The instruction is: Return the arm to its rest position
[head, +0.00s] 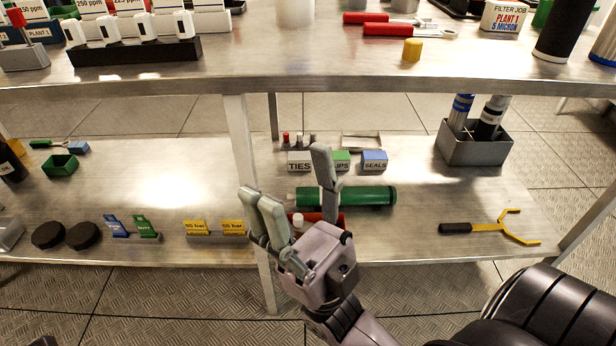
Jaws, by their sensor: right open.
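My right gripper (292,205) is in front of the bench's lower shelf, with its arm coming in from the bottom right. Its fingers point up and are spread apart, with nothing held between them. Behind the fingers, a green cylinder (365,196) lies on the lower shelf, partly covered by one finger. A red item (326,218) lies just in front of it, mostly hidden by the gripper. I cannot tell whether the fingers touch either one. My left gripper does not show.
The upper shelf (330,75) overhangs the lower shelf (215,168), and a metal post (244,140) stands just left of the gripper. A grey holder (470,148) with tubes and a yellow-black tool (492,229) are at right. Free floor (190,300) lies in front.

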